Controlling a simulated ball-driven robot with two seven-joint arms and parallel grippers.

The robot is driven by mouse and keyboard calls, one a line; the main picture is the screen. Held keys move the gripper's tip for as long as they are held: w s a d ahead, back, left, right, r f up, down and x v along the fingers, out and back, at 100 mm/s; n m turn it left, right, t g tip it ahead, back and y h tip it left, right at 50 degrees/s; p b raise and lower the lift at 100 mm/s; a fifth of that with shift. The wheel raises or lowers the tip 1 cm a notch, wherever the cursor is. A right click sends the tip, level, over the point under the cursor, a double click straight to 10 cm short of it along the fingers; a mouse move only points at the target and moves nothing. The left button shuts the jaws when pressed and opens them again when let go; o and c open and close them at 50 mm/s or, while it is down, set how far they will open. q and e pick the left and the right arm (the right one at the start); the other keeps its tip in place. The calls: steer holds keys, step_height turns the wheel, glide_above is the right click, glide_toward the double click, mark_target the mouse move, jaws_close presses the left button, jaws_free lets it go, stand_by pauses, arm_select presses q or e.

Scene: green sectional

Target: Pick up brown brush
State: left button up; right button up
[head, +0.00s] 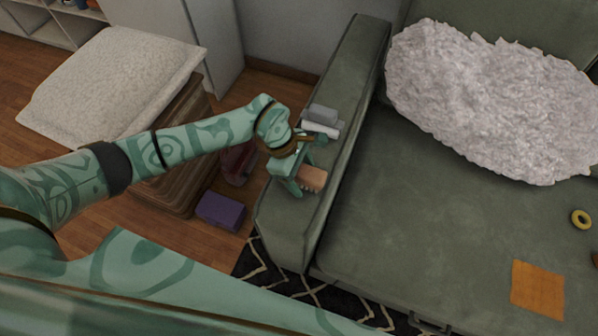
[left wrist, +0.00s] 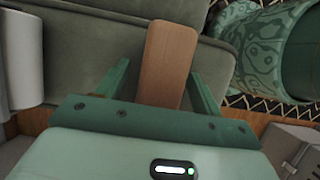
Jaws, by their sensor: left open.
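The brown brush (head: 312,178) lies on the near part of the green sofa's armrest (head: 340,105), with its bristles showing at its lower edge. My left gripper (head: 296,180) is open at the brush's left end. In the left wrist view the brush's flat wooden back (left wrist: 168,62) shows between the two spread green fingers of my left gripper (left wrist: 158,82), with a gap on each side. The near end of the brush is hidden behind the gripper body. My right gripper is not seen.
A white roll (head: 320,130) and a grey box (head: 322,113) sit on the armrest just behind my left gripper. A purple box (head: 221,211) is on the floor. The sofa seat (head: 420,230) holds a fluffy white pillow (head: 490,95), an orange cloth (head: 538,290) and a yellow ring (head: 581,219).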

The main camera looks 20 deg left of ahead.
mark_target(304, 170)
arm_select(q)
steer(key=shift+f, duration=0.15)
steer(key=shift+c, duration=0.6)
steer(key=c, duration=1)
